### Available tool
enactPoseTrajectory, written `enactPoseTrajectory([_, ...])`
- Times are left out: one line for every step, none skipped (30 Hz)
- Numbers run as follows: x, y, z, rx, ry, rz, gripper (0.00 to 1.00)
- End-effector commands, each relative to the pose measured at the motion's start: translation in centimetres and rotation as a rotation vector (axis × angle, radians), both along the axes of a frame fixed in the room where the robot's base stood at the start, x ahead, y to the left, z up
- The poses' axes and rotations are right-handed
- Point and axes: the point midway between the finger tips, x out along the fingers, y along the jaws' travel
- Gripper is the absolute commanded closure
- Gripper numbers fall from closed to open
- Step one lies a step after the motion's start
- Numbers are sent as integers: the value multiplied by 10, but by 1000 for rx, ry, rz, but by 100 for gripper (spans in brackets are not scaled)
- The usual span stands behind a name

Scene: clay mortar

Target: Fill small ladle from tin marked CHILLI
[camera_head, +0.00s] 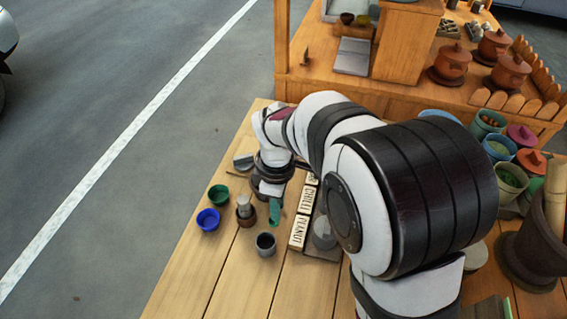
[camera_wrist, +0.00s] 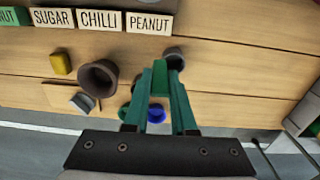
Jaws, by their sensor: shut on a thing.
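The white CHILLI sign (camera_head: 307,198) stands on the wooden table in the head view, and it also shows at the top of the wrist view (camera_wrist: 100,20). The tin it marks is hidden, with my arm over that area. My gripper (camera_head: 275,211) is low over the table, left of the signs. In the wrist view its teal fingers (camera_wrist: 160,85) are shut on a small green piece (camera_wrist: 159,82). This may be the ladle's handle; I cannot make out a ladle bowl or any contents.
The PEANUT sign (camera_head: 297,232) stands nearer than CHILLI. Left of the signs are a green cup (camera_head: 218,194), a blue cup (camera_head: 208,220), a small brown pot (camera_head: 246,216) and a grey cup (camera_head: 265,245). Bare table lies in front of them.

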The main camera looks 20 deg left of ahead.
Motion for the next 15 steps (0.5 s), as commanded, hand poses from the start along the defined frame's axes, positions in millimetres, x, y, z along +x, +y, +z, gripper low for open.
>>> enactPoseTrajectory([17, -11, 5, 3, -13, -8, 100])
enactPoseTrajectory([27, -19, 9, 4, -20, -8, 100])
enactPoseTrajectory([40, -30, 13, 5, -31, -8, 100])
enactPoseTrajectory([50, -39, 17, 6, -39, -8, 100])
enactPoseTrajectory([60, -49, 21, 6, -48, -8, 100])
enactPoseTrajectory([72, -62, 27, 5, -59, -8, 100])
enactPoseTrajectory([80, -72, 30, 3, -67, -7, 100])
enactPoseTrajectory([88, -81, 34, 2, -75, -8, 100])
enactPoseTrajectory([96, -93, 38, 0, -83, -8, 100])
enactPoseTrajectory([101, -100, 41, -2, -87, -7, 100])
enactPoseTrajectory([105, -106, 43, -3, -92, -6, 100])
enactPoseTrajectory([109, -113, 45, -5, -97, -5, 100])
enactPoseTrajectory([111, -116, 46, -7, -98, -4, 100])
enactPoseTrajectory([112, -118, 46, -8, -99, -3, 100])
enactPoseTrajectory([113, -120, 45, -8, -100, -2, 100])
